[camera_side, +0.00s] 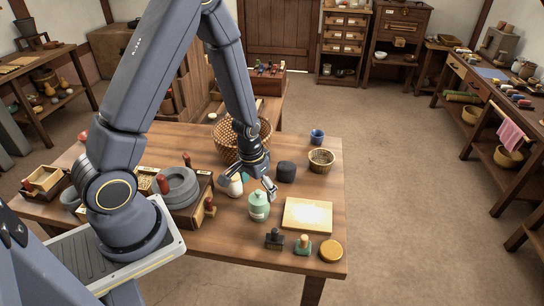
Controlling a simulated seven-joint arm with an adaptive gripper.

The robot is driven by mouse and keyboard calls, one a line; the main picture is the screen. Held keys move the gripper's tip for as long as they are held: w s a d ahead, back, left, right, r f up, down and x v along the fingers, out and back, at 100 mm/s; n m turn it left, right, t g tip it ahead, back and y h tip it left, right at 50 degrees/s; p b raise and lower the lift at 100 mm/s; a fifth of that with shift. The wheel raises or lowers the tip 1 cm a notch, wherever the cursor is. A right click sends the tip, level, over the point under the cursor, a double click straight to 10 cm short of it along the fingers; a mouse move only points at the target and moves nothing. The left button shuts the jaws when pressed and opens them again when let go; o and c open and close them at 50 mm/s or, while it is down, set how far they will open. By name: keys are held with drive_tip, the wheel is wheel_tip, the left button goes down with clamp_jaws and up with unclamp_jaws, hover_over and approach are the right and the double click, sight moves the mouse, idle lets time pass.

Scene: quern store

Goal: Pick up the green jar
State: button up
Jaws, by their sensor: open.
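The green jar (259,207) is pale green with a lid and a light label. It stands upright on the wooden table (320,200), left of a cream board. My gripper (257,192) is open and points down just above and behind the jar's lid. Its fingers look near the lid, but I cannot tell whether they touch it. Nothing shows between the fingers. A white jar (235,186) stands close by on the left, partly hidden by my gripper.
A woven basket (240,140) stands behind. A grindstone (178,187) is at left. The table's right edge has some bare room.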

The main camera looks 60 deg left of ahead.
sight(259, 193)
wheel_tip(259, 193, down, 3)
drive_tip(key=shift+w, duration=0.15)
drive_tip(key=f, duration=0.3)
drive_tip(key=a+f, duration=0.1)
drive_tip(key=f, duration=0.1)
drive_tip(key=shift+w, duration=0.3)
drive_tip(key=c, duration=1.5)
